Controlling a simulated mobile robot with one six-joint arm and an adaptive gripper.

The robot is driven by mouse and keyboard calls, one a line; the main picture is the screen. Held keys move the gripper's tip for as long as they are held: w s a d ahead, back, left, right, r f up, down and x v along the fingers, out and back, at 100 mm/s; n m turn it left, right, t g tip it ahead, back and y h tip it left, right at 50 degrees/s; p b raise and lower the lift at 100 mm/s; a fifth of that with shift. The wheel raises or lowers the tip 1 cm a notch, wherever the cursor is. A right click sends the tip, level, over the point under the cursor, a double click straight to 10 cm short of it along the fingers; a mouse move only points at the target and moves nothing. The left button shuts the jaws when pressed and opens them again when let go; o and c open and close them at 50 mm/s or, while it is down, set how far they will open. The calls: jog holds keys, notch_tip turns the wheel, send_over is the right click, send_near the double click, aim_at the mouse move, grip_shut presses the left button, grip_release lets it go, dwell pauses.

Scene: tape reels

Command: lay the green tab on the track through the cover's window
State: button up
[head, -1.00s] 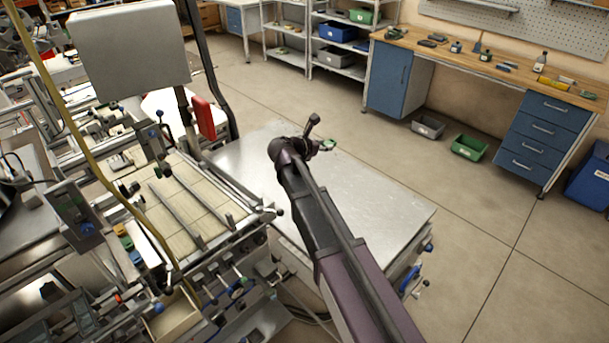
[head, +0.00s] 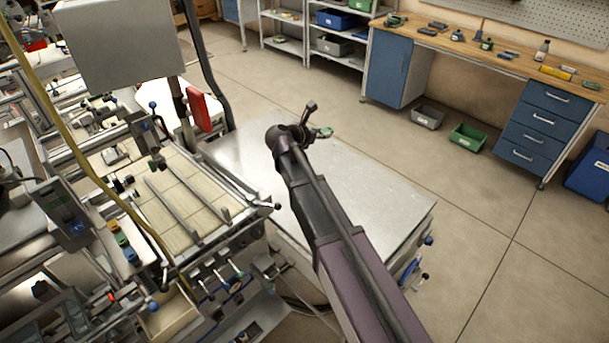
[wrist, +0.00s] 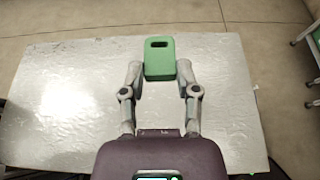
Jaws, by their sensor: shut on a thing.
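The green tab (wrist: 160,62) is between the fingertips of my gripper (wrist: 160,78) in the wrist view. It is a flat block with rounded corners and a dark slot near its far end. My gripper is shut on it and holds it over the metal tabletop (wrist: 60,100). In the head view the tab (head: 325,132) is a small green spot beside my gripper (head: 312,130), partly hidden by the wrist. I cannot pick out the cover, its window or the track for certain in either view.
A machine with a tiled bed and rails (head: 185,205) stands left of the metal table (head: 380,200). A grey panel (head: 120,45) and a red part (head: 198,108) rise behind it. A workbench (head: 470,45) stands at the back right.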

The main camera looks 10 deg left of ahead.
jog(key=w+a+f+n+y+b, duration=0.1)
jog(key=w+f+b, duration=0.2)
jog(key=f+b, duration=0.5)
jog(key=w+a+f+n+t+y+b, duration=0.1)
jog(key=w+a+f+b, duration=0.1)
jog(key=w+f+b, duration=0.2)
jog(key=w+a+f+n+t+y+b, duration=0.1)
jog(key=w+f+n+y+b, duration=0.1)
jog(key=f+b, duration=0.9)
jog(key=shift+w+a+f+b, duration=0.35)
jog(key=shift+w+f, duration=0.2)
jog(key=shift+w, duration=0.2)
notch_tip(320, 180, down, 6)
jog(key=b, duration=0.6)
jog(key=shift+f, duration=0.15)
jog(key=shift+f, duration=0.1)
jog(key=shift+f+b, duration=1.8)
jog(key=shift+b, duration=0.15)
jog(key=shift+f, duration=0.15)
jog(key=o, duration=0.7)
